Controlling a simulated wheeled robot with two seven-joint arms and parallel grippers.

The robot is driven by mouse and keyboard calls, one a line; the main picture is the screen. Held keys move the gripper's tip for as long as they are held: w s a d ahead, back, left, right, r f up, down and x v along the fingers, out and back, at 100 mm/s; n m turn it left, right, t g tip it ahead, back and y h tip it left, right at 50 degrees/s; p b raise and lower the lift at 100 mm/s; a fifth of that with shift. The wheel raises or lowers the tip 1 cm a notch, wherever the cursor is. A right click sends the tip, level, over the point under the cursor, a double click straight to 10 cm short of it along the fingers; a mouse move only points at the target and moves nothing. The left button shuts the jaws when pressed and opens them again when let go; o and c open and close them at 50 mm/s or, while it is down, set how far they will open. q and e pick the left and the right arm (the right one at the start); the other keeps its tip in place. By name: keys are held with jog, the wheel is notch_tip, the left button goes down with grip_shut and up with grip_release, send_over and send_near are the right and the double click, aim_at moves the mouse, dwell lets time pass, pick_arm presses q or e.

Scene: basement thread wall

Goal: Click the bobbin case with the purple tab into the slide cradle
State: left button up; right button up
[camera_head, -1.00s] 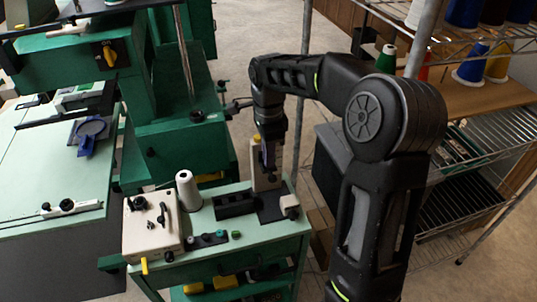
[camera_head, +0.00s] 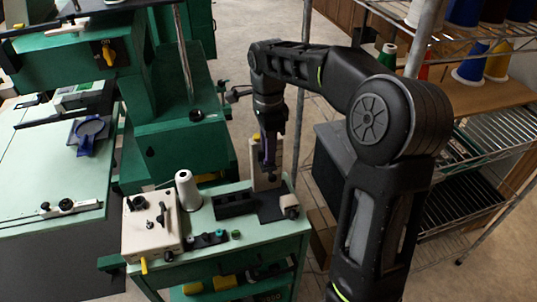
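My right gripper (camera_head: 268,158) points down in front of the upright beige plate (camera_head: 266,181) at the back right of the small green table. A dark purple patch shows at its fingers. It is too small to tell whether this is the purple tab of the bobbin case, or whether the fingers are open or shut. The beige plate stands on a dark base (camera_head: 270,209) with a beige block (camera_head: 289,204) at its right front; this may be the slide cradle, but I cannot be sure. My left gripper is not in view.
A black slotted block (camera_head: 234,203) is left of the plate. A white thread cone (camera_head: 187,189) and a beige box (camera_head: 151,226) stand further left, with several small dark and teal parts (camera_head: 221,235) in front. A wire shelf (camera_head: 470,160) stands at the right.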

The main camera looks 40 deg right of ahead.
notch_tip(320, 180, up, 5)
jog(key=shift+s+r, duration=0.1)
dwell(0.7)
